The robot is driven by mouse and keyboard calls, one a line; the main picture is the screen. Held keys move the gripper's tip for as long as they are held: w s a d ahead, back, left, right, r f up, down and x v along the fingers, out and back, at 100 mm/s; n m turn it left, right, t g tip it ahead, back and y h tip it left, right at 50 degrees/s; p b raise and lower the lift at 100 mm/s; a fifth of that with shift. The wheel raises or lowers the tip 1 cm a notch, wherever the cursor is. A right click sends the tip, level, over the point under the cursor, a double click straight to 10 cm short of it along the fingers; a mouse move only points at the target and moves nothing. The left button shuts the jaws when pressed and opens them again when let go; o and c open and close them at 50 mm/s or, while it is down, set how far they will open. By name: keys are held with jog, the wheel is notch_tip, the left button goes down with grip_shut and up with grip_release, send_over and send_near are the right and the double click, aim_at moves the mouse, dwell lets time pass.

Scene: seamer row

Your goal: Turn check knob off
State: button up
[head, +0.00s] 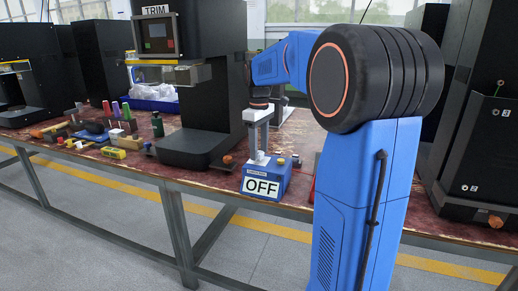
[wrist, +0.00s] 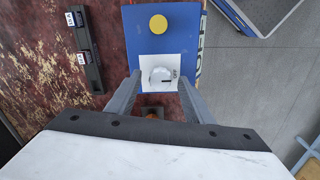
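A blue box (head: 266,184) with a large "OFF" sign on its front stands at the table's front edge. In the wrist view the box (wrist: 136,42) carries a round white knob (wrist: 158,76) on a white plate, with a short dark mark on the knob and small lettering to its right. A yellow round button (wrist: 158,24) is on the same top face. My gripper (head: 259,151) points down over the box. In the wrist view my gripper (wrist: 159,76) is open, its fingers on either side of the knob with gaps. The knob is mostly hidden in the head view.
A black machine marked TRIM (head: 205,110) stands left of the box. Several tools and coloured bottles (head: 116,108) lie farther left on the worn red table (head: 138,167). A dark strip with small labels (wrist: 89,52) lies left of the box. Another black machine (head: 485,150) stands right.

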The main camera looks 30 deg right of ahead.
aim_at(259, 152)
notch_tip(259, 152, up, 17)
jog(key=shift+r, duration=0.2)
dwell(0.7)
dwell(0.4)
jog(key=s+a+f+m+t, duration=0.1)
jog(key=s+a+f+m, duration=0.1)
jog(key=s+a+f, duration=0.3)
jog(key=s+a+f+m+t, duration=0.1)
jog(key=s+a+f, duration=0.4)
jog(key=s+f, duration=0.8)
jog(key=s+a+f+m+t, duration=0.2)
jog(key=s+a+f, duration=0.3)
jog(key=s+f, duration=0.4)
jog(key=s, duration=0.3)
jog(key=shift+s+a+f+m+t, duration=0.2)
jog(key=shift+a+m+t, duration=0.1)
jog(key=shift+a+t, duration=0.1)
